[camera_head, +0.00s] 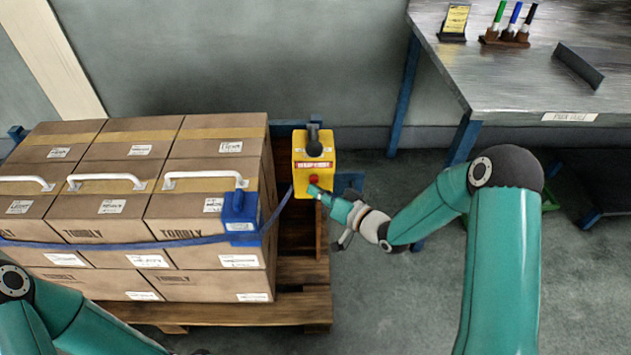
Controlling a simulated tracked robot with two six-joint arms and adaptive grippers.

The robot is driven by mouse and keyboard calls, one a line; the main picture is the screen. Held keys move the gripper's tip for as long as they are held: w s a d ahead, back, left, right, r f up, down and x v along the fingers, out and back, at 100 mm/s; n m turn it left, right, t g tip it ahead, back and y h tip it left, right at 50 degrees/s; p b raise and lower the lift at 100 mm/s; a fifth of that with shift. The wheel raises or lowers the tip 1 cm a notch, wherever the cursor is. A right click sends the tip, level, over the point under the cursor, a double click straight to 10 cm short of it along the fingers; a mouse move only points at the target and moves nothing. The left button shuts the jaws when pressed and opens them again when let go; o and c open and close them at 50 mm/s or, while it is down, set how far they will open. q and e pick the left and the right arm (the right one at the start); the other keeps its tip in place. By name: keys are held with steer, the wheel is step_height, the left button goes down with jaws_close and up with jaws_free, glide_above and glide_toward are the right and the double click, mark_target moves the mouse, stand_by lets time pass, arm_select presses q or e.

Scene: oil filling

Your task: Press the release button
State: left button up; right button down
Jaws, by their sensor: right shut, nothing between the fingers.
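A yellow box (302,153) with a black lever on top stands at the right end of the stacked cartons. The red release button (313,179) is on its front, below a red and white label. My right gripper (317,191) is shut and empty, with its tip at the lower edge of the button. I cannot tell whether it touches the button. My left arm shows at the lower left, but its gripper is not in view.
Cartons (105,203) with white handles are stacked on a wooden pallet (290,306), with a blue strap (150,243) and blue buckle (239,212) around them. A metal table (520,75) with pens and a sign stands at the upper right. The floor between pallet and table is clear.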

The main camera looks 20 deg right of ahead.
steer(key=shift+s, duration=0.25)
steer(key=shift+s+a+b, duration=0.2)
steer(key=shift+s+a, duration=0.05)
steer(key=shift+s, duration=0.55)
steer(key=shift+s+a+b, duration=0.15)
steer(key=shift+s+a, duration=0.1)
steer(key=shift+s, duration=0.5)
steer(key=shift+s+a+b, duration=0.2)
steer(key=shift+s+a, duration=0.05)
steer(key=shift+s, duration=0.55)
steer(key=s+a+f+m+g+h, duration=0.1)
steer(key=s+a+f+g, duration=0.15)
steer(key=s+f, duration=0.4)
steer(key=s+a+f+g+h, duration=0.2)
steer(key=s+f+g, duration=0.15)
steer(key=f, duration=0.55)
steer(key=s+f+g+h, duration=0.1)
steer(key=s+f+g, duration=0.25)
steer(key=s, duration=0.35)
steer(key=s+f+g, duration=0.2)
steer(key=s+g, duration=0.2)
steer(key=s, duration=0.3)
step_height(320, 180, up, 20)
steer(key=p, duration=1.9)
steer(key=shift+s+d+f+n+p, duration=0.2)
steer(key=shift+d+n+p, duration=0.1)
steer(key=shift+p, duration=0.1)
